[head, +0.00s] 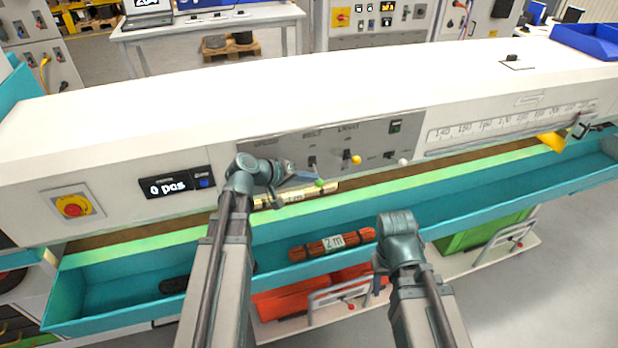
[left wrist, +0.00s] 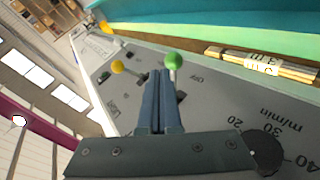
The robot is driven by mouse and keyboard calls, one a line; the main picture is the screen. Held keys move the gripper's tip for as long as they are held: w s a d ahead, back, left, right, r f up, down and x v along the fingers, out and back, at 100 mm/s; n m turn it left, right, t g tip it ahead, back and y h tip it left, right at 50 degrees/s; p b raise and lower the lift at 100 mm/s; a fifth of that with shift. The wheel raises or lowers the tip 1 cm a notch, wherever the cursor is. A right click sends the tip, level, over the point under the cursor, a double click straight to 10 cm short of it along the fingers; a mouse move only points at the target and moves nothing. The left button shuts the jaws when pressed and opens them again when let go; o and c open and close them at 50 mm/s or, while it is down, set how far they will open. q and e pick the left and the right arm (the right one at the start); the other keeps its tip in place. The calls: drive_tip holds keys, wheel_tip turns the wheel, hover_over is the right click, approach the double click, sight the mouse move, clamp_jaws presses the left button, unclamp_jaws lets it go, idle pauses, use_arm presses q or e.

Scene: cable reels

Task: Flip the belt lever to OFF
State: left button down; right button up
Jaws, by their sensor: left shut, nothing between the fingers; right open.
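The belt lever (head: 319,183) has a green ball knob and stands out from the grey control panel under the BELT label. In the left wrist view its green knob (left wrist: 173,60) shows just past my fingertips, near the OFF marking. I cannot tell whether the lever is at ON or OFF. My left gripper (head: 312,176) is shut and empty, its tips close beside the green knob; contact is unclear. Its fingers (left wrist: 160,78) are pressed together in the wrist view. My right gripper (head: 379,287) is open and low in front of the teal trough, its fingers mostly hidden.
A yellow-knobbed lever (head: 356,160) and a white-knobbed one (head: 403,161) stand to the right. A red emergency stop (head: 73,206) and display (head: 176,186) are at left. A pale bundle (head: 300,194) lies below the panel; a red-brown 2 m bundle (head: 331,244) lies in the trough (head: 470,213).

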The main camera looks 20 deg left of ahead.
use_arm(q)
drive_tip(key=shift+r+p, duration=0.75)
drive_tip(key=shift+r, duration=0.05)
use_arm(e)
drive_tip(key=shift+r, duration=0.8)
use_arm(q)
drive_tip(key=shift+s, duration=0.1)
